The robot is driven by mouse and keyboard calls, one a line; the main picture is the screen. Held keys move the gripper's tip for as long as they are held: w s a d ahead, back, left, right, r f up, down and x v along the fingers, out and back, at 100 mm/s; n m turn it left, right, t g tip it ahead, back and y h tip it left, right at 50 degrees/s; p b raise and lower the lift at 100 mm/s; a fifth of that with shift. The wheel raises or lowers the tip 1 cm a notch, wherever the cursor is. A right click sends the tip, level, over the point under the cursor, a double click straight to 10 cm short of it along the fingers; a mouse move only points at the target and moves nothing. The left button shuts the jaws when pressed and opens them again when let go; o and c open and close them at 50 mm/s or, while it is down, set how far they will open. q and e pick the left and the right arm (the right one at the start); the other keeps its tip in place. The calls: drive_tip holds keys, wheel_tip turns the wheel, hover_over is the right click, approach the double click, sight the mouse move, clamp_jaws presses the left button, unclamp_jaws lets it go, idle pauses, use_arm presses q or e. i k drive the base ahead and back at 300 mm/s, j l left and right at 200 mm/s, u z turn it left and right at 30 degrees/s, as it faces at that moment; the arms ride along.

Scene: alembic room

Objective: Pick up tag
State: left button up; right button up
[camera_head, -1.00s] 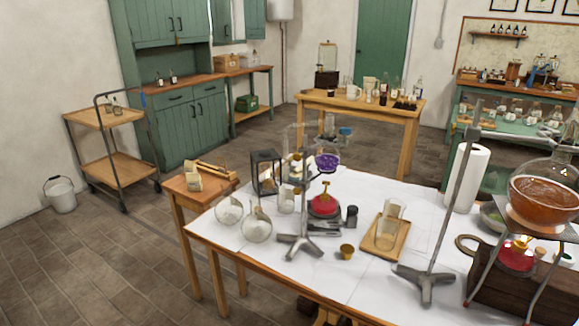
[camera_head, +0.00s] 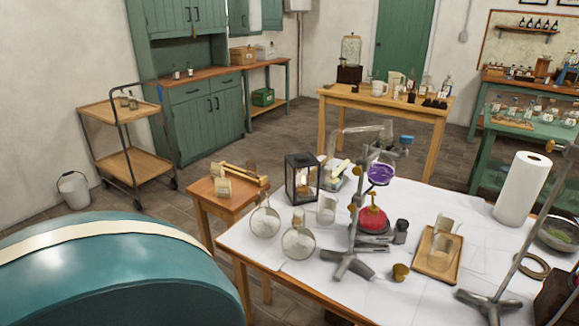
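I cannot tell for certain which thing is the tag. A small tan piece (camera_head: 193,31) hangs at the front of the green cabinet; it is too small to read. A cream, card-like piece (camera_head: 222,187) stands at the front of the small wooden side table (camera_head: 206,200), next to a wooden and brass device. Neither of my grippers shows in the head view.
The white-covered table (camera_head: 325,275) holds glassware, a metal stand, a black lantern (camera_head: 302,178), a wooden tray (camera_head: 438,268) and a paper towel roll (camera_head: 523,188). A cart (camera_head: 126,165) and bucket (camera_head: 73,190) stand left. A large rounded teal shape close to the camera hides the lower left.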

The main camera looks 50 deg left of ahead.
sight(251, 172)
drive_tip(key=j+z, duration=0.3)
drive_tip(key=j, duration=0.2)
drive_tip(key=k+j+z, duration=0.3)
drive_tip(key=j, duration=0.2)
drive_tip(key=k+j+z, duration=0.1)
drive_tip(key=j, duration=0.25)
drive_tip(key=j+z, duration=0.15)
drive_tip(key=j, duration=0.2)
drive_tip(key=k+j+z, duration=0.1)
drive_tip(key=j, duration=0.25)
drive_tip(key=k+j, duration=0.2)
drive_tip(key=j, duration=0.15)
drive_tip(key=k+j+z, duration=0.1)
drive_tip(key=j, duration=0.2)
drive_tip(key=k+j, duration=0.25)
drive_tip(key=j, duration=0.1)
